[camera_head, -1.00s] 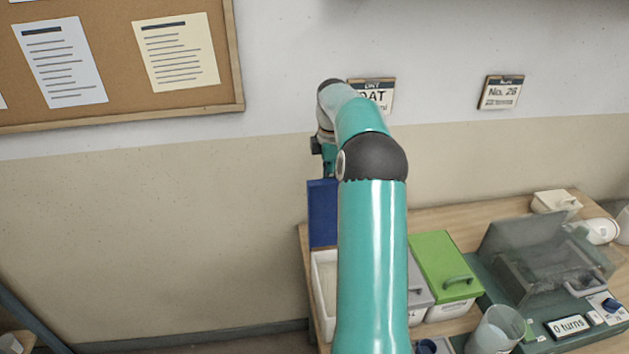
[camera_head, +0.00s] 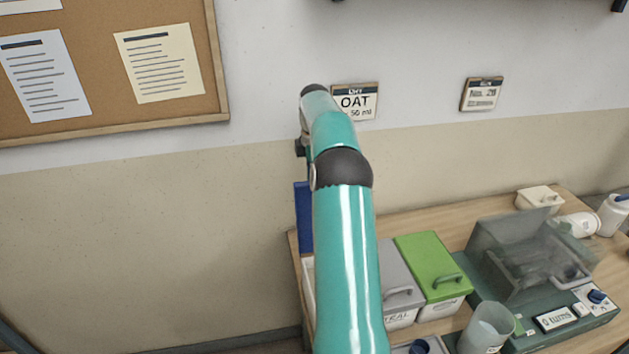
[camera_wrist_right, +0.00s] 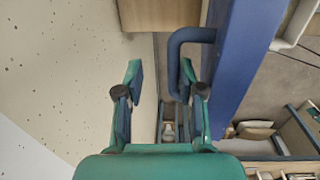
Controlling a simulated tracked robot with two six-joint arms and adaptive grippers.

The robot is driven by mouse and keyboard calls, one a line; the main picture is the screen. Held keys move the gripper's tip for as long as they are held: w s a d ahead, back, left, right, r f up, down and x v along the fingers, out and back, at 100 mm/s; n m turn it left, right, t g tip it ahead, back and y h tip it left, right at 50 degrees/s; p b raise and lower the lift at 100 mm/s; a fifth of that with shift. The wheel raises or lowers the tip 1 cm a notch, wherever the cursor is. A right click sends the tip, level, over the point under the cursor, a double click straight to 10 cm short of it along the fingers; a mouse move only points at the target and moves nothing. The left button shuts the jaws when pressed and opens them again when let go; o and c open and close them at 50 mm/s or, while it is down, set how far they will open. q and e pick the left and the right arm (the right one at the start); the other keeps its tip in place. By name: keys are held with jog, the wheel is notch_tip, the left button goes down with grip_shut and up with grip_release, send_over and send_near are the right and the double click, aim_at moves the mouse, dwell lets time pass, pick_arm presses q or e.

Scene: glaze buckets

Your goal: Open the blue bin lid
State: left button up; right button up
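The blue bin lid (camera_head: 303,218) stands upright at the rear of its white bin (camera_head: 308,280), so the bin is open. My arm hides much of both. In the right wrist view the lid (camera_wrist_right: 245,70) runs along the right side, with its blue U-shaped handle (camera_wrist_right: 175,52) projecting left. My right gripper (camera_wrist_right: 162,75) is open, its fingers spread apart. The handle's end lies just inside the right finger; I cannot tell whether they touch. In the head view the right gripper is mostly hidden behind my arm. My left gripper is not in view.
To the right on the wooden table (camera_head: 470,230) stand a grey-lidded bin (camera_head: 399,275), a green-lidded bin (camera_head: 430,262), a machine with a clear cover (camera_head: 520,250) and a clear beaker (camera_head: 487,328). A wall sign (camera_head: 355,102) hangs behind. The wall left of the lid is clear.

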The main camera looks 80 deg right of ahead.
jog(key=shift+o, duration=0.6)
jog(key=shift+w+d+f, duration=0.15)
jog(key=shift+d+f, duration=0.05)
jog(key=shift+f, duration=0.4)
jog(key=shift+a, duration=0.15)
jog(key=shift+d, duration=0.2)
jog(key=shift+r, duration=0.2)
notch_tip(320, 180, up, 7)
jog(key=shift+a, duration=0.3)
